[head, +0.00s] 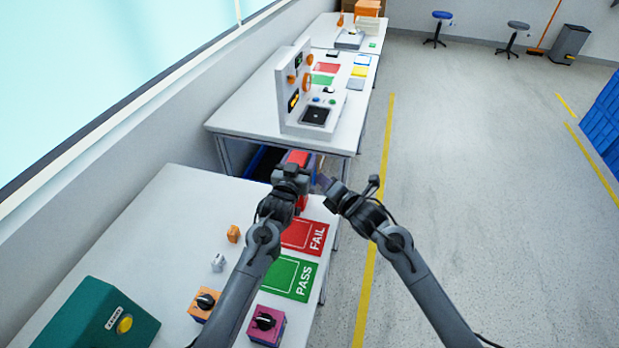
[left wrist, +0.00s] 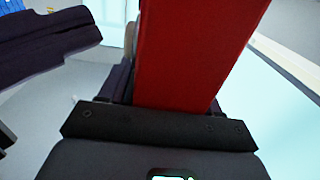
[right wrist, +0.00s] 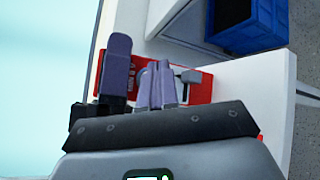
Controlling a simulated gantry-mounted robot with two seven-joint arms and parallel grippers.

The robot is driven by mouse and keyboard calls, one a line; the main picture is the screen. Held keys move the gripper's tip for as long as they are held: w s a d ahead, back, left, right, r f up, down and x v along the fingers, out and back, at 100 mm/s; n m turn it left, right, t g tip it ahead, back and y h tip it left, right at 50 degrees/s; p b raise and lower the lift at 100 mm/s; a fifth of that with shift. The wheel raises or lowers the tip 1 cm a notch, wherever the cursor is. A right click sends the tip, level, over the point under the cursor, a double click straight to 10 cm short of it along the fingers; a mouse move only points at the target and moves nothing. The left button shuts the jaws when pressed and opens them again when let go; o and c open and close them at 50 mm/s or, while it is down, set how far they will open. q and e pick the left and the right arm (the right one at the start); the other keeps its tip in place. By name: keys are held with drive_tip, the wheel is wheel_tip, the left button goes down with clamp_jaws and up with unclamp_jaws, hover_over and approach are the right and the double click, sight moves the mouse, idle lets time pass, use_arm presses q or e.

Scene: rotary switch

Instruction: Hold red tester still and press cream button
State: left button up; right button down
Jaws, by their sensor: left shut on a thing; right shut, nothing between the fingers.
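My left gripper (head: 290,178) is shut on the red tester (head: 297,157), holding it above the far end of the near table. Its red body shows above and below the fingers, and fills the space between them in the left wrist view (left wrist: 195,50). My right gripper (head: 326,187) is shut and empty, close to the tester's right side. In the right wrist view its closed fingertips (right wrist: 157,88) overlap a red face with white marks and a grey part, apparently the tester (right wrist: 198,88). I cannot tell whether they touch. The cream button is not discernible.
A red FAIL mat (head: 303,237) and a green PASS mat (head: 289,277) lie on the near table (head: 160,215). Orange (head: 204,303) and magenta (head: 266,325) switch boxes and a green box (head: 105,318) stand nearer. A test station (head: 303,95) stands on the table beyond.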

drive_tip(key=shift+w+a, duration=0.25)
drive_tip(key=shift+a, duration=0.6)
idle(1.3)
drive_tip(key=shift+d, duration=0.15)
drive_tip(key=shift+s+d, duration=0.3)
drive_tip(key=shift+d, duration=0.35)
drive_tip(key=shift+s+d, duration=0.25)
drive_tip(key=shift+d, duration=0.55)
drive_tip(key=shift+s+d, duration=0.3)
drive_tip(key=shift+d, duration=0.5)
drive_tip(key=shift+s+d, duration=0.25)
drive_tip(key=shift+d, duration=0.55)
use_arm(q)
drive_tip(key=o, duration=1.4)
drive_tip(key=shift+s, duration=0.1)
